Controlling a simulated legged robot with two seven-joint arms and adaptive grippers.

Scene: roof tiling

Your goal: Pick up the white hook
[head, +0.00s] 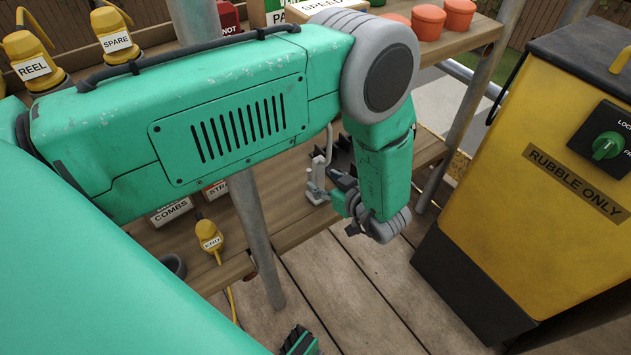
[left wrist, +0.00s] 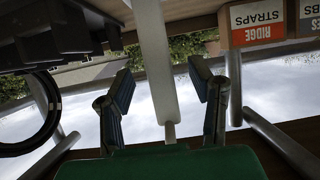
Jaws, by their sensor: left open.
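The white hook (head: 318,183) stands at the edge of the lower wooden shelf in the head view, with a thin upright rising from a block-like foot. My left gripper (head: 343,204) is just right of it, at the end of the teal arm. In the left wrist view the hook shows as a pale upright bar (left wrist: 155,65) between the two spread fingers of the left gripper (left wrist: 162,88). Both fingers stand apart from the bar in that picture. How deep the hook lies between them is unclear.
Black parts (left wrist: 50,35) and a black ring (left wrist: 32,115) are beside the hook in the left wrist view. A ridge straps box (left wrist: 257,22) is on the other side. A yellow rubble bin (head: 550,190) stands right of the shelves, and metal poles (head: 257,235) hold the shelves.

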